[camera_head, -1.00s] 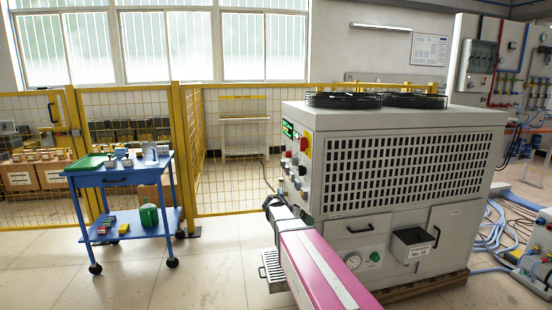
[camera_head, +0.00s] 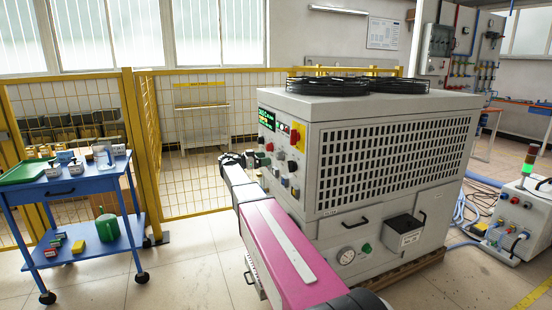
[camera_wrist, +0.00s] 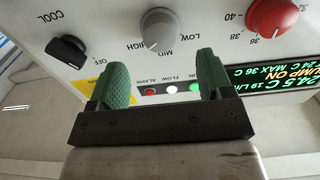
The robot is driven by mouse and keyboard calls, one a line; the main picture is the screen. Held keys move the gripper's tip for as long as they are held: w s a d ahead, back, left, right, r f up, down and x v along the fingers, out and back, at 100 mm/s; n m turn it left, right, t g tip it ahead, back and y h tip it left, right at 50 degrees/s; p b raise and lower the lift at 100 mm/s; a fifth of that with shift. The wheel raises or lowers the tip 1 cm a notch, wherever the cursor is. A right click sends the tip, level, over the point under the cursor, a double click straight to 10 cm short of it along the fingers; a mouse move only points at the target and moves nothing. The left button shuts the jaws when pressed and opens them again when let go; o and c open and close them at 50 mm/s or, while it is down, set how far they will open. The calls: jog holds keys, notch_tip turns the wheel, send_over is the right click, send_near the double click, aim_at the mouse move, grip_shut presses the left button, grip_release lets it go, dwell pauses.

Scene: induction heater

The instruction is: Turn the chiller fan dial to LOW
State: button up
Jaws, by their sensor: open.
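The chiller (camera_head: 440,103) is a large pale cabinet with its control panel on its left end in the head view. In the wrist view the fan dial (camera_wrist: 157,26) is a grey knob with LOW, MID and HIGH lettering around its lower side. A light mark shows on the dial's lower edge; which word it points at I cannot tell for sure. My gripper (camera_wrist: 164,76) is open and empty, its two green pads apart. It faces the panel, with the dial beyond and above the gap between the pads, not touched. In the head view my gripper (camera_head: 238,159) is beside the panel.
A red knob (camera_wrist: 272,15) with number marks is right of the dial, and a black COOL knob (camera_wrist: 66,51) is left. Lamps and a lit display (camera_wrist: 280,76) lie below. A blue cart (camera_head: 70,190) and yellow mesh fence (camera_head: 215,130) stand left and behind.

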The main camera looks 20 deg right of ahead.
aim_at(277, 157)
jog(key=d, duration=0.7)
jog(key=shift+w, duration=0.1)
jog(key=c, duration=0.9)
